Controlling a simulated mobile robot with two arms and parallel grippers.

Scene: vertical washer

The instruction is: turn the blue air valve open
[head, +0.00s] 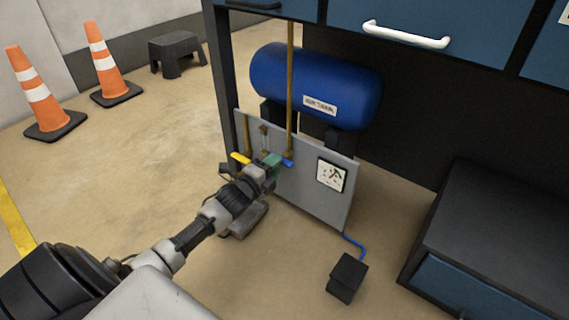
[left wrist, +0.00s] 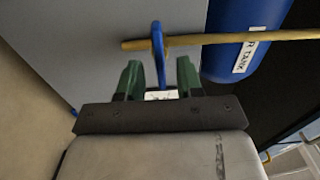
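The blue air valve handle (head: 287,162) sits on a brass pipe (head: 290,90) in front of the grey panel (head: 310,185). In the left wrist view the blue handle (left wrist: 158,50) extends from the pipe toward my gripper, its lower end between the two green fingers. My left gripper (head: 272,160) is at the panel, just left of the handle in the head view. In the left wrist view my left gripper (left wrist: 159,80) is open, with a gap on both sides of the handle. My right gripper is not in view.
A yellow handle (head: 240,158) is on another pipe, left of my gripper. A blue air tank (head: 315,83) lies above the panel. A black box (head: 347,277) stands on the floor at the right. Orange cones (head: 37,95) and a stool (head: 177,53) stand on open floor.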

